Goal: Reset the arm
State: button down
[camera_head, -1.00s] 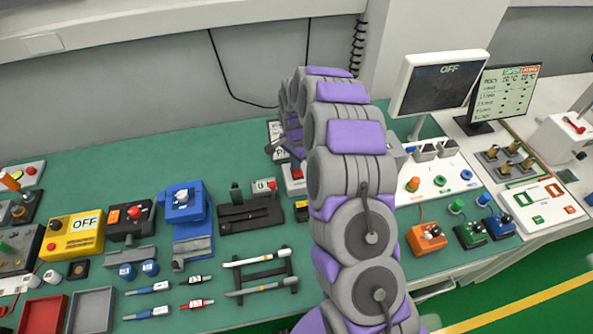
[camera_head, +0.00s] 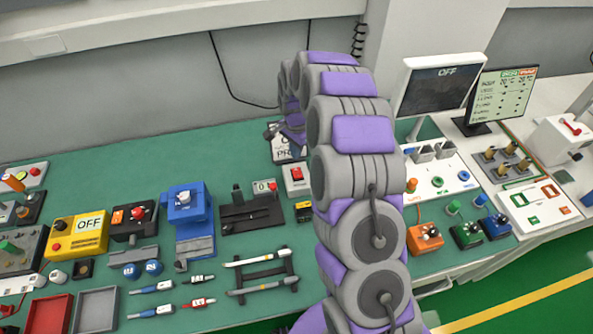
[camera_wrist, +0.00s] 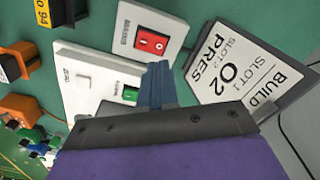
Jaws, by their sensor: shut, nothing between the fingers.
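My gripper (camera_wrist: 158,84) shows in the wrist view with its narrow fingers together and nothing held. In the head view its tip (camera_head: 271,132) shows small at the far end of my purple and grey arm, above the back of the green bench (camera_head: 130,185). A white sign (camera_wrist: 236,68) reading "BUILD SLOT 1 02 SLOT 2 PRES" lies beyond the fingers on the right. A white panel with a red rocker switch (camera_wrist: 152,42) is just beyond the fingertips. A white panel with a green switch (camera_wrist: 131,94) is partly hidden behind the fingers.
A blue device (camera_head: 185,203), a yellow box marked OFF (camera_head: 78,236) and a rack with pens (camera_head: 262,274) stand left of my arm. A monitor reading OFF (camera_head: 435,90) and several coloured knob boxes are on the right. Bare bench lies at the back left.

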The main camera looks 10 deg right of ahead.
jog(key=shift+s+r, duration=0.1)
jog(key=shift+r, duration=0.15)
dwell(0.3)
